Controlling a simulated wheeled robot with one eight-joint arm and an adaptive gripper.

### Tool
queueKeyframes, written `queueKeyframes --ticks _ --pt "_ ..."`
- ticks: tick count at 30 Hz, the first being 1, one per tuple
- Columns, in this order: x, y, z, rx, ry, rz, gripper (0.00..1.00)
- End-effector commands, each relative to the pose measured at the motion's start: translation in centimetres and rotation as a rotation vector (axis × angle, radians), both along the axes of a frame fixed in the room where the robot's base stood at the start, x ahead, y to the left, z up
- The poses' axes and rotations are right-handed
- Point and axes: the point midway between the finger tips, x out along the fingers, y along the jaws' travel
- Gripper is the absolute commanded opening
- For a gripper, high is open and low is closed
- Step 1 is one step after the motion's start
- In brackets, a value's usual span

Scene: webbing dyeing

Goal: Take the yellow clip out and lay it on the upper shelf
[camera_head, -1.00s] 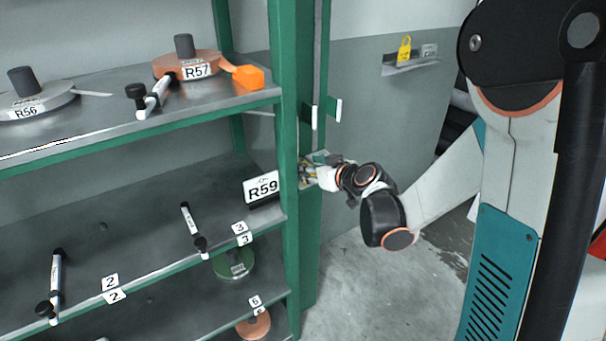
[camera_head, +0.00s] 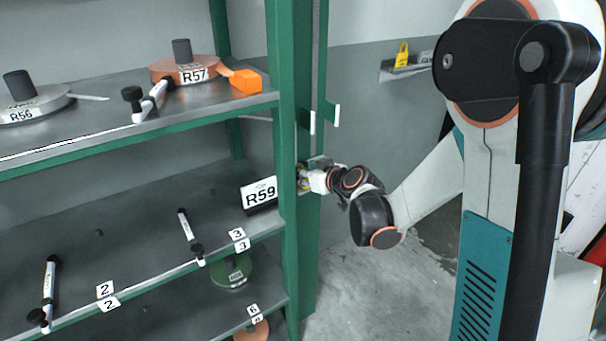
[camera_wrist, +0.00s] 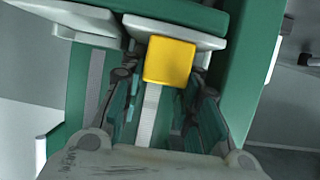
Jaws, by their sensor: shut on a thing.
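The yellow clip (camera_wrist: 170,60) shows as a yellow block in the wrist view, between the fingertips of my gripper (camera_wrist: 166,82). My gripper is shut on it. A pale holder edge lies right behind the clip, and I cannot tell whether they touch. In the head view my gripper (camera_head: 311,181) is beside the green rack post, and only a small bit of yellow (camera_head: 304,184) shows there. The upper shelf (camera_head: 100,112) is to the left and higher than my gripper.
The upper shelf carries the R56 reel (camera_head: 36,105), the R57 reel (camera_head: 184,68), a black-and-white marker (camera_head: 152,100) and an orange block (camera_head: 246,82). The green post (camera_head: 289,130) stands between shelf and gripper. A small wall ledge (camera_head: 400,72) holds a yellow lock-shaped item (camera_head: 402,54).

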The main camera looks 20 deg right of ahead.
Motion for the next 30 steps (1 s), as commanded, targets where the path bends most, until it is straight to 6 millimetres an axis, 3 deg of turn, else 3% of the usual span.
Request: queueKeyframes --ticks 5,16,23,30 --pt "-0.4 -0.1 1.0 0.0 0.0 0.0 0.05" --pt "-0.4 -0.1 7.5 0.0 0.0 0.0 0.05" --pt "-5.2 -1.8 7.1 0.002 0.001 -0.004 0.05" --pt "-11.3 -3.8 7.1 0.001 0.0 -0.005 0.05"
